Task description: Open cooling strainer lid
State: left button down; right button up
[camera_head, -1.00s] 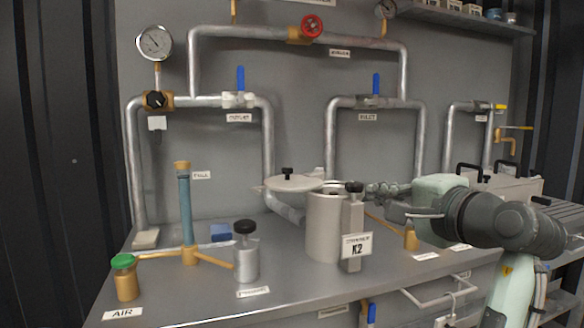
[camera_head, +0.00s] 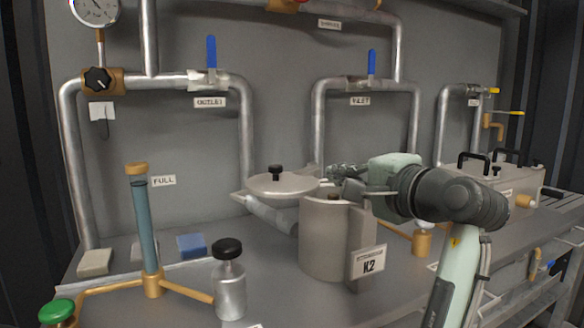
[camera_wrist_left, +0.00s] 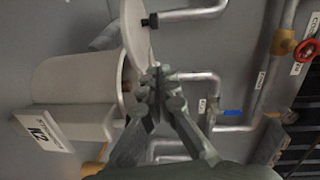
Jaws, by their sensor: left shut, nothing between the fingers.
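The strainer (camera_head: 325,240) is an upright grey cylinder on the bench, with a block marked K2 at its front right. Its round grey lid (camera_head: 285,187), with a black knob on top, lies swung to the left and behind the cylinder. In the left wrist view the lid (camera_wrist_left: 136,28) is offset from the cylinder (camera_wrist_left: 78,88), leaving part of the mouth uncovered. My left gripper (camera_head: 338,172) is above the cylinder's back rim, right of the lid. It is shut and empty; its fingers also show in the left wrist view (camera_wrist_left: 155,80) near the lid's edge. Any contact is unclear. My right gripper is out of view.
A silver bottle with a black cap (camera_head: 229,285) and a blue sight tube (camera_head: 147,225) stand at left. Wall pipes with blue-handled valves (camera_head: 211,55) rise behind. A grey box with black handles (camera_head: 510,180) is at right. Bench space in front of the strainer is clear.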

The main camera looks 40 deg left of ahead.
aim_at(293, 185)
pick_arm(q)
jog(key=p+x, duration=0.1)
jog(key=x, duration=0.9)
jog(key=shift+a+r, duration=0.1)
jog(key=shift+a, duration=0.05)
jog(key=shift+s+a+f, duration=0.1)
jog(key=shift+s+a, duration=0.25)
jog(key=shift+a, duration=0.15)
jog(key=shift+s+a+f, duration=0.15)
jog(key=shift+s+a, duration=0.15)
jog(key=shift+a, duration=0.25)
jog(key=shift+s+a+f, duration=0.1)
jog(key=shift+s+a, duration=0.1)
jog(key=shift+a, duration=0.25)
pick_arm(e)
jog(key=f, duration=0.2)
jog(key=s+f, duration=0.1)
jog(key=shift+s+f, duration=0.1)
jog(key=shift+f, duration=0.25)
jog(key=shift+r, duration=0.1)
pick_arm(q)
jog(key=shift+w+a+p, duration=0.1)
jog(key=shift+a+p, duration=0.05)
jog(key=shift+p, duration=0.15)
